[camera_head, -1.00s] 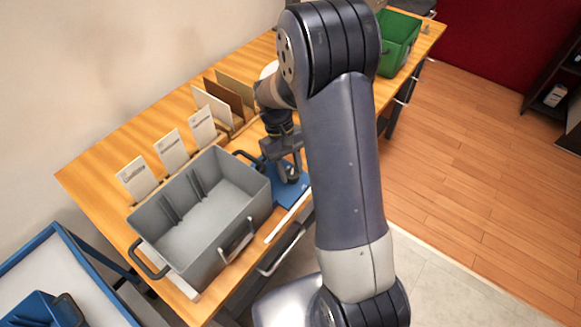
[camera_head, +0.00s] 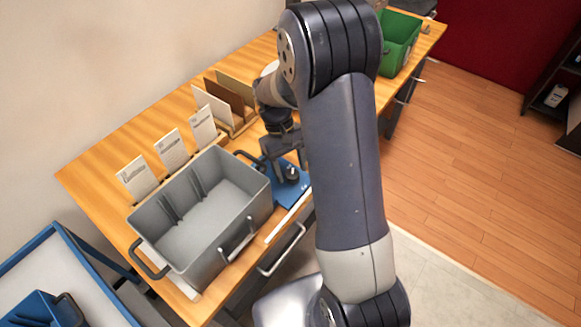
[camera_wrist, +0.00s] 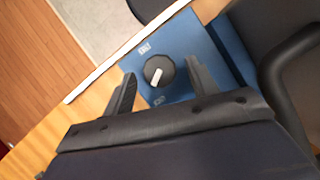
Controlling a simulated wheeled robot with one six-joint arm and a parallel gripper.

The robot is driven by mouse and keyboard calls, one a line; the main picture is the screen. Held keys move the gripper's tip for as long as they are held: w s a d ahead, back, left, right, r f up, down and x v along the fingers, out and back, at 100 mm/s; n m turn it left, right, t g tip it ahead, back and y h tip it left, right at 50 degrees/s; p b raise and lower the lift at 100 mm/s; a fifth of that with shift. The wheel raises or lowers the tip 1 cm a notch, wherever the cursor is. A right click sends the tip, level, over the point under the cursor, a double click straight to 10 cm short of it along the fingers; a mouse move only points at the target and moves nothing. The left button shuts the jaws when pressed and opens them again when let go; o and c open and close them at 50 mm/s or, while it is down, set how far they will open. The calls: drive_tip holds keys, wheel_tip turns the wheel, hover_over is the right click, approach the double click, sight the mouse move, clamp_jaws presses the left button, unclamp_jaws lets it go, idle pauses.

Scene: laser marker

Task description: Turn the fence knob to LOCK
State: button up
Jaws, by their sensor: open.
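The fence knob (camera_wrist: 158,71) is a round black dial with a white pointer bar, on a blue plate (camera_wrist: 178,42). White labels sit on the plate on two sides of the knob, too small to read surely. The bar slants in the wrist view; which label it marks, I cannot tell. My gripper (camera_wrist: 162,84) is open, with one finger to the left of the knob and one to the right, apart from it. In the head view the knob (camera_head: 292,174) shows beside my gripper (camera_head: 282,165), on the blue plate (camera_head: 290,193).
A grey bin (camera_head: 205,255) with black handles stands left of the plate. White cards (camera_head: 171,150) and upright panels (camera_head: 225,100) stand behind. A green bin (camera_head: 400,45) is at the table's far end. A pale strip (camera_head: 288,215) runs along the front edge.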

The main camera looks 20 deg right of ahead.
drive_tip(key=v, duration=1)
drive_tip(key=shift+r+b, duration=0.2)
drive_tip(key=shift+b, duration=0.15)
drive_tip(key=p+x, duration=0.1)
drive_tip(key=x, duration=1)
drive_tip(key=shift+w, duration=0.1)
drive_tip(key=shift+r, duration=0.1)
